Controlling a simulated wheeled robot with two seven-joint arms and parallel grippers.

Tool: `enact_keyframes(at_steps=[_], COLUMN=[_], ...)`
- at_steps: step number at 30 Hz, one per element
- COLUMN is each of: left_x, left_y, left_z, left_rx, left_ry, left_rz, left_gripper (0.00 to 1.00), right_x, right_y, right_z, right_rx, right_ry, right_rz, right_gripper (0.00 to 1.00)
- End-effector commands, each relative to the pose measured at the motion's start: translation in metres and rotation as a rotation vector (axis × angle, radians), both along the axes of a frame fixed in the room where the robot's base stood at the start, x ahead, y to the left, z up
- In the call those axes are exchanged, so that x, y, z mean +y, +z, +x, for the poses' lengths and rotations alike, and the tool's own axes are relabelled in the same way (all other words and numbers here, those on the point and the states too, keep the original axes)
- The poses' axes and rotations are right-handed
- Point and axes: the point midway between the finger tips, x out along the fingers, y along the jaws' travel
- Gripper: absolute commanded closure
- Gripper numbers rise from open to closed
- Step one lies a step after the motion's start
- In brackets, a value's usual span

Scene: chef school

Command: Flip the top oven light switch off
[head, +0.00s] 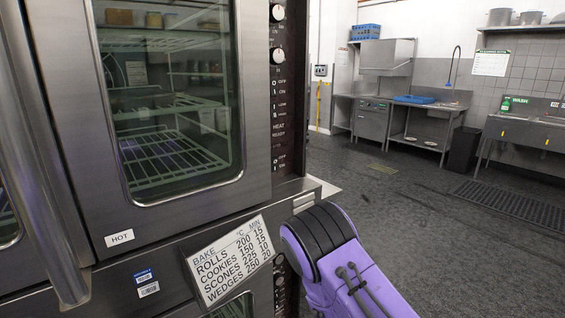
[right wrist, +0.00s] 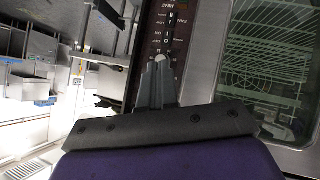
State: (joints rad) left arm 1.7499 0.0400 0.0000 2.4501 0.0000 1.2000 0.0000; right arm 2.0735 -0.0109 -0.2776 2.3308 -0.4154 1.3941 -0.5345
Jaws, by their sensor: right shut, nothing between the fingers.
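The top oven (head: 255,125) stands at the left in the head view, its glass door closed. Its dark control panel (head: 290,110) runs down the right edge with two round knobs, small switches and white labels. The labels are too small to tell which switch is the light, or its position. In the right wrist view, my right gripper (right wrist: 160,62) is shut and empty. Its fingertips are in front of a dark control panel (right wrist: 172,28), close to the labelled switches; contact cannot be told. My left gripper is not in view.
A door handle bar (head: 35,150) stands out at the left. A BAKE sign (head: 228,262) hangs below the top oven, above a lower oven. Open floor (head: 400,190) lies to the right, with a sink counter (head: 430,105) and another sink (head: 525,130) beyond.

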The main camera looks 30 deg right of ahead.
Motion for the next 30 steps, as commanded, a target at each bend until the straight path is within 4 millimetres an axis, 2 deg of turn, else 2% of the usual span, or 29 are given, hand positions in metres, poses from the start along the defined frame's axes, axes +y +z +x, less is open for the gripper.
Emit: enact_keyframes(at_steps=[1, 2, 3, 5, 6, 9, 12, 15, 25, 30], left_x=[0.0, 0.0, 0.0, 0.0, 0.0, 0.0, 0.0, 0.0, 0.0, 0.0], left_y=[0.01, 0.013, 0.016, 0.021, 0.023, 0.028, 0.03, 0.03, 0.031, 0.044], left_z=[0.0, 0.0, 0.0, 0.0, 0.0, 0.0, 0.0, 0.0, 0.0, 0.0], left_rx=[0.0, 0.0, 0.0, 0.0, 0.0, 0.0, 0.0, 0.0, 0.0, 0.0], left_ry=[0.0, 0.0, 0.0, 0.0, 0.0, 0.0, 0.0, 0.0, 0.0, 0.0], left_rz=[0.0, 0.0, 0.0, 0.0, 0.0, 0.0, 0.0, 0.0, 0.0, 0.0], left_gripper=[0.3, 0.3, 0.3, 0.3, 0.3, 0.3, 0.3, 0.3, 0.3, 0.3], right_x=[-0.015, -0.022, -0.031, -0.042, -0.048, -0.057, -0.063, -0.064, -0.064, -0.062], right_y=[0.058, 0.09, 0.133, 0.196, 0.234, 0.312, 0.356, 0.373, 0.374, 0.379], right_z=[0.041, 0.061, 0.083, 0.106, 0.116, 0.125, 0.125, 0.123, 0.125, 0.145], right_rx=[-0.112, -0.171, -0.243, -0.339, -0.391, -0.485, -0.53, -0.546, -0.545, -0.545], right_ry=[0.122, 0.194, 0.28, 0.386, 0.44, 0.531, 0.575, 0.591, 0.595, 0.597], right_rz=[-0.142, -0.238, -0.37, -0.569, -0.692, -0.958, -1.125, -1.197, -1.202, -1.2], right_gripper=[1.0, 1.0, 1.0, 1.0, 1.0, 1.0, 1.0, 1.0, 1.0, 1.0])
